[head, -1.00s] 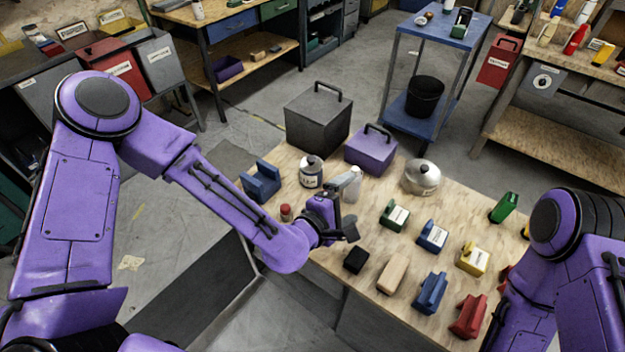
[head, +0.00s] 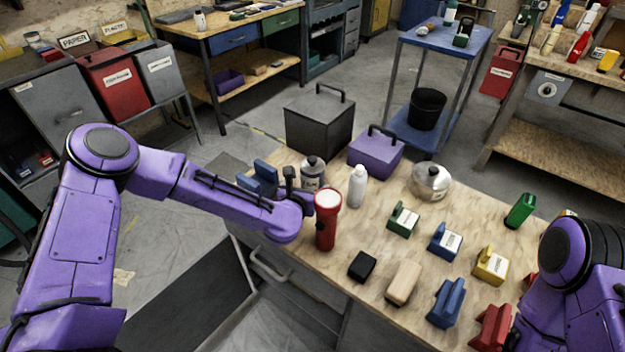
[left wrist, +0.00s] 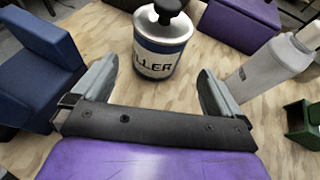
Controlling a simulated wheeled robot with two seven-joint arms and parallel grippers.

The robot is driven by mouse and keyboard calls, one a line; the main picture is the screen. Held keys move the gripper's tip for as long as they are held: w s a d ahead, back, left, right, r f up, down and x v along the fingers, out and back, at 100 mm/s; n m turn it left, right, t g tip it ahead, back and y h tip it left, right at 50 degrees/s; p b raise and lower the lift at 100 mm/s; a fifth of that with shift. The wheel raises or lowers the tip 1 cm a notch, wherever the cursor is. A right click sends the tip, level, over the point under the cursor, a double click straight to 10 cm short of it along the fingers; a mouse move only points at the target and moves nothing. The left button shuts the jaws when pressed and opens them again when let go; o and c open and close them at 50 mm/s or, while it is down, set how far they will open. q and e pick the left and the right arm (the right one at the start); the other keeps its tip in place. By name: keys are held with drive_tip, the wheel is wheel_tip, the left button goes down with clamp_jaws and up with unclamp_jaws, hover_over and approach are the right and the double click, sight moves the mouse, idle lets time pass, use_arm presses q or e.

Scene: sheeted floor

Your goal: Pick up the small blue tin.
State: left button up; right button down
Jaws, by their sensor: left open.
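The small tin (head: 312,173) stands upright toward the back left of the wooden bench top. In the left wrist view the tin (left wrist: 162,48) has a dark blue band, a pale label ending in "LLER" and a black top. My left gripper (head: 297,184) is just in front of the tin and partly hidden by my own wrist. In the left wrist view my left gripper (left wrist: 157,84) is open and empty, its two fingers apart, with the tin ahead between their directions and not enclosed. My right arm shows at the right edge, but its gripper is out of view.
A red flashlight (head: 326,226) stands close right of my left wrist. A white-grey bottle (head: 357,188) stands right of the tin, a blue holder (head: 262,178) left of it. A purple box (head: 375,155) and a black box (head: 318,122) are behind.

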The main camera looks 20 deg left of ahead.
sight(309, 181)
use_arm(q)
drive_tip(key=x, duration=0.4)
drive_tip(key=shift+w+a+f+p, duration=0.2)
drive_tip(key=shift+w+f+p, duration=0.1)
drive_tip(key=shift+p, duration=0.1)
drive_tip(key=shift+r, duration=0.1)
drive_tip(key=c, duration=1.4)
